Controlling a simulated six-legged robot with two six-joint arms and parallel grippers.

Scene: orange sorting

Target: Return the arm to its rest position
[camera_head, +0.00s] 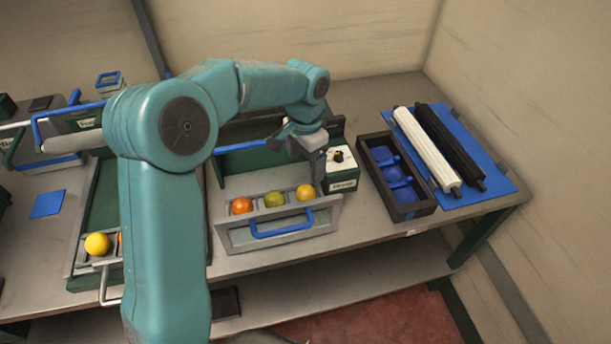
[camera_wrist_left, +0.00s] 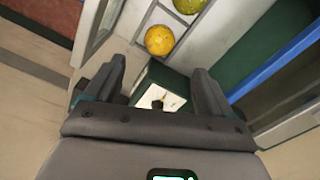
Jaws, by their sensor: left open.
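My left arm (camera_head: 165,200) comes in from the left and reaches over the table. Its left gripper (camera_head: 310,170) hangs above the right end of a grey tray with a blue handle (camera_head: 282,232). The tray holds a row of fruit: an orange one (camera_head: 241,205), a greenish one (camera_head: 274,199) and a yellow-orange one (camera_head: 305,192). In the left wrist view the gripper (camera_wrist_left: 155,85) has its fingers apart, with nothing held between them. The yellow-orange fruit (camera_wrist_left: 160,40) lies beyond the fingertips, apart from them. My right gripper is not in view.
A green box with a white top (camera_head: 341,170) stands close to the gripper. A black crate with blue compartments (camera_head: 409,210) and two rollers (camera_head: 428,150) on a blue mat (camera_head: 502,186) lie to the right. A second tray with a yellow fruit (camera_head: 97,244) is at left.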

